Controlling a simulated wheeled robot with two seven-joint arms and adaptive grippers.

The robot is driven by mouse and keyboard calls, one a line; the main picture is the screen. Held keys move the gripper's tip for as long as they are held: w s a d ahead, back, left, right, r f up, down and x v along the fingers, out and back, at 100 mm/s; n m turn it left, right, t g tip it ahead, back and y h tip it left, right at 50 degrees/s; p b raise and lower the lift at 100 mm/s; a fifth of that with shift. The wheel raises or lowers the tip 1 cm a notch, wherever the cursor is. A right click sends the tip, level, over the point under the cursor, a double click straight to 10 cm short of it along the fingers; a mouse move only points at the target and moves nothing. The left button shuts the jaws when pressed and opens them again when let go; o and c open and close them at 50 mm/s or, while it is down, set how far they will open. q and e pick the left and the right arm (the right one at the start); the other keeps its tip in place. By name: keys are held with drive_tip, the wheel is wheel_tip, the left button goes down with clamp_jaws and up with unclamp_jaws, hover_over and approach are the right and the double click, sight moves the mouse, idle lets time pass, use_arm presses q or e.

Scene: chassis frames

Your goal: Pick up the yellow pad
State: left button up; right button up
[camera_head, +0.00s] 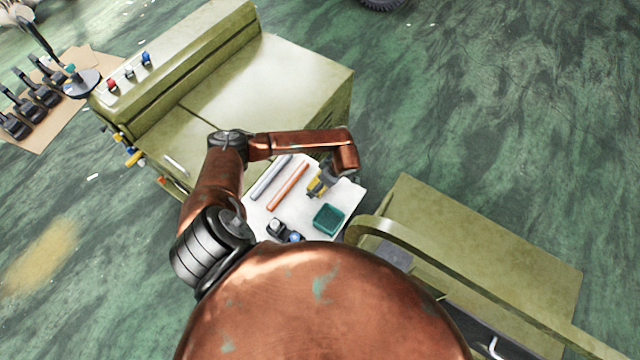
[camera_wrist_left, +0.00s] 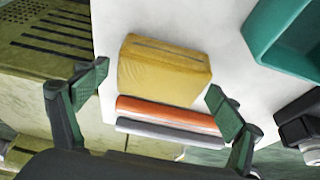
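The yellow pad (camera_wrist_left: 165,72) is a thick yellow block with a dark line along its far side, lying on a white surface. In the head view it is a small yellow patch (camera_head: 316,187), partly hidden by my left gripper (camera_head: 324,181). In the left wrist view my left gripper (camera_wrist_left: 158,80) is open, with its two green-grey fingers spread to either side of the pad. The fingers do not appear to touch the pad, and nothing is held. My right gripper is not in view.
An orange rod (camera_head: 288,187) and a grey rod (camera_head: 270,178) lie beside the pad on the white tabletop (camera_head: 262,222). A teal bin (camera_head: 328,218) and small dark items (camera_head: 277,228) stand nearby. Olive cabinets flank the table, one (camera_head: 270,80) behind and another (camera_head: 480,240) at right.

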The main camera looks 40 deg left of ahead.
use_arm(q)
drive_tip(key=c, duration=1)
drive_tip(key=shift+r, duration=0.1)
drive_tip(key=shift+r, duration=0.25)
wheel_tip(320, 180, up, 2)
drive_tip(key=shift+a+r, duration=0.1)
drive_tip(key=s+d+r, duration=0.1)
drive_tip(key=r, duration=0.1)
drive_tip(key=s+d+r, duration=0.1)
drive_tip(key=r, duration=0.1)
drive_tip(key=s+d+r, duration=0.1)
drive_tip(key=r, duration=0.1)
drive_tip(key=shift+s+d+r, duration=0.15)
drive_tip(key=shift+s+d, duration=0.15)
drive_tip(key=shift+s, duration=0.1)
drive_tip(key=s+d+r, duration=0.3)
drive_tip(key=s+d, duration=0.3)
drive_tip(key=shift+s+r, duration=0.35)
drive_tip(key=shift+r, duration=0.05)
